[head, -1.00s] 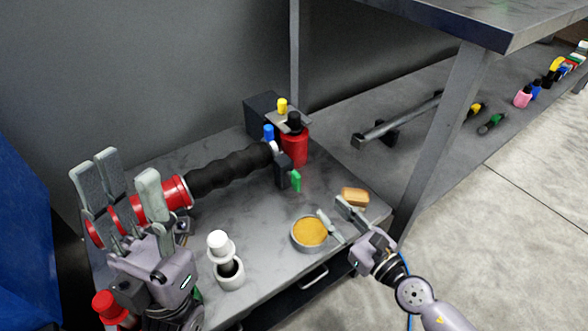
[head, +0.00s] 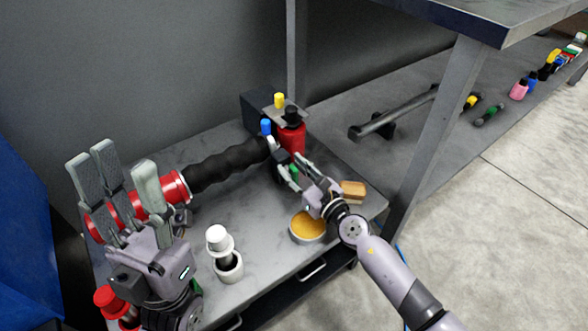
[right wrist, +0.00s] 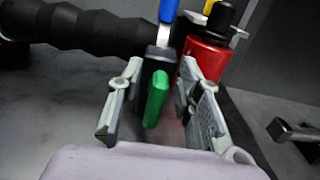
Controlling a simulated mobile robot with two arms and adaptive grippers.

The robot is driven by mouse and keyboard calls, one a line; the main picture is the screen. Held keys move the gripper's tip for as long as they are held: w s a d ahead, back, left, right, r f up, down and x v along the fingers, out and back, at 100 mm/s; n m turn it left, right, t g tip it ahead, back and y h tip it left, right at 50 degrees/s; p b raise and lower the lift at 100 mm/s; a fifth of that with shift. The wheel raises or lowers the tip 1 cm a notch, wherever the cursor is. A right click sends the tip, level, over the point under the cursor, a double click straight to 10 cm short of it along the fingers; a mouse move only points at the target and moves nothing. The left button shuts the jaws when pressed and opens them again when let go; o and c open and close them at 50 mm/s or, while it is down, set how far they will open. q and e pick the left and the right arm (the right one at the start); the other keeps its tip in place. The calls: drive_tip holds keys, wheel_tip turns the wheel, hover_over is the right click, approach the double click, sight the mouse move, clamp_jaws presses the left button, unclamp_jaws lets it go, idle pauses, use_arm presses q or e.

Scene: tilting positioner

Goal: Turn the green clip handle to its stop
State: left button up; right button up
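The green clip handle (right wrist: 156,98) stands out from a dark clamp block (right wrist: 158,62) at the end of a black ribbed hose; in the head view the handle (head: 294,173) is partly hidden by my right gripper. My right gripper (head: 290,166) is open. In the right wrist view its two fingers (right wrist: 155,100) stand on either side of the green handle, with visible gaps; I see no clear contact. My left gripper (head: 122,172) is open, its fingers raised in front of the red cylinder at the hose's left end. I cannot tell whether they touch it.
A red bottle with a black cap (head: 291,135) stands close behind the clamp. A yellow-filled round dish (head: 306,228) and a tan block (head: 353,191) lie near my right arm. A white-topped container (head: 219,240) stands at the front. A table leg (head: 440,135) rises at right.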

drive_tip(key=shift+c, duration=0.5)
clamp_jaws()
drive_tip(key=shift+m, duration=0.3)
drive_tip(key=m, duration=0.3)
drive_tip(key=shift+w+d, duration=0.25)
drive_tip(key=shift+d, duration=0.05)
drive_tip(key=shift+w+d+f+m+p, duration=0.1)
drive_tip(key=shift+m+p, duration=0.1)
drive_tip(key=shift+m, duration=0.6)
drive_tip(key=shift+d+f+m+p, duration=0.1)
drive_tip(key=shift+m+p, duration=0.05)
drive_tip(key=shift+m, duration=0.65)
drive_tip(key=shift+o, duration=0.5)
unclamp_jaws()
